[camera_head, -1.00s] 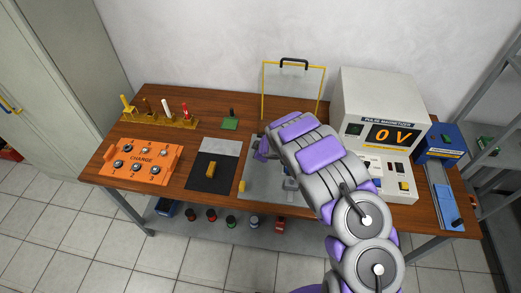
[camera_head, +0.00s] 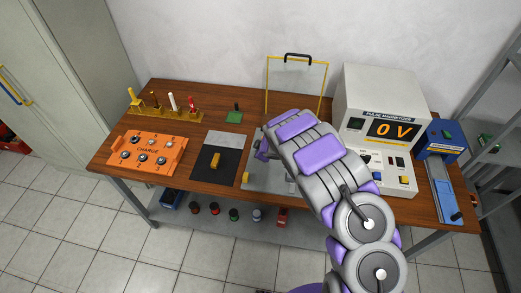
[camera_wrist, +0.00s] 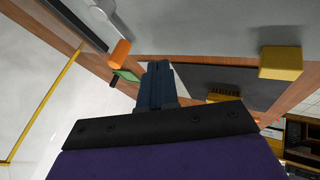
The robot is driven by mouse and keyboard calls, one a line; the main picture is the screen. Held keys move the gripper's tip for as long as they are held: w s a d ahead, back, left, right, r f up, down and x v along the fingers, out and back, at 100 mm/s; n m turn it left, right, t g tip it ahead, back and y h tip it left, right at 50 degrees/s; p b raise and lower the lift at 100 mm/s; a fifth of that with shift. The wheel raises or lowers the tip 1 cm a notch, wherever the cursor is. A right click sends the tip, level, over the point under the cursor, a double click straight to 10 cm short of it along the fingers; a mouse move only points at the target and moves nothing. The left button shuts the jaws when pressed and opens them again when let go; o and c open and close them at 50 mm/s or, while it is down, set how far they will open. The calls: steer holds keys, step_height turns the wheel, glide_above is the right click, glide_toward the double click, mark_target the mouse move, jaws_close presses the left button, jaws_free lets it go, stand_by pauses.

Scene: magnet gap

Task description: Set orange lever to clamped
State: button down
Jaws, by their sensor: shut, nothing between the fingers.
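The orange lever shows in the wrist view as an orange cylindrical grip (camera_wrist: 120,53) on the end of a pale grey arm (camera_wrist: 103,14), above a grey plate (camera_wrist: 215,22). In the head view my arm hides the lever, so its setting there cannot be told. My gripper (camera_wrist: 155,72) is shut and empty, its dark fingers to the right of and below the orange grip in the wrist picture, apparently apart from it. In the head view my gripper (camera_head: 261,149) is over the left part of the grey plate (camera_head: 258,183).
The pulse magnetizer (camera_head: 376,120) reads 0 V at the right. A yellow-framed clear guard (camera_head: 296,88) stands behind. The orange charge box (camera_head: 147,152), the dark mat with a yellow block (camera_head: 215,160) and a blue device (camera_head: 441,150) share the wooden bench. A yellow block (camera_wrist: 281,62) sits at the plate's edge.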

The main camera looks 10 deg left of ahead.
steer(key=shift+d+r, duration=0.15)
steer(key=shift+r, duration=0.1)
steer(key=s+d+r+m+t+h, duration=0.2)
steer(key=d+r+m+h, duration=0.25)
steer(key=d+r, duration=1.15)
steer(key=s+d+r+m+g+h, duration=0.1)
steer(key=s+d+r+m+h, duration=0.1)
steer(key=s+d+r, duration=0.3)
steer(key=s+d+r+m+g+h, duration=0.1)
steer(key=s+d+r+m+h, duration=0.2)
steer(key=d, duration=0.4)
steer(key=s+d+r+m+g+b, duration=0.1)
steer(key=s+d+r+m+g, duration=0.1)
steer(key=s, duration=0.6)
steer(key=s+d+r+m+g, duration=0.1)
steer(key=s+d+r+m, duration=0.15)
steer(key=s, duration=0.45)
steer(key=s+a+g+y, duration=0.2)
steer(key=s+a, duration=0.2)
steer(key=s, duration=0.8)
steer(key=s+a+m+g+y+b, duration=0.1)
steer(key=s+a+g+y, duration=0.2)
steer(key=s, duration=0.9)
steer(key=shift+s+a+r+m+b, duration=0.2)
steer(key=shift+a+r+m+b, duration=0.1)
steer(key=shift+a, duration=0.4)
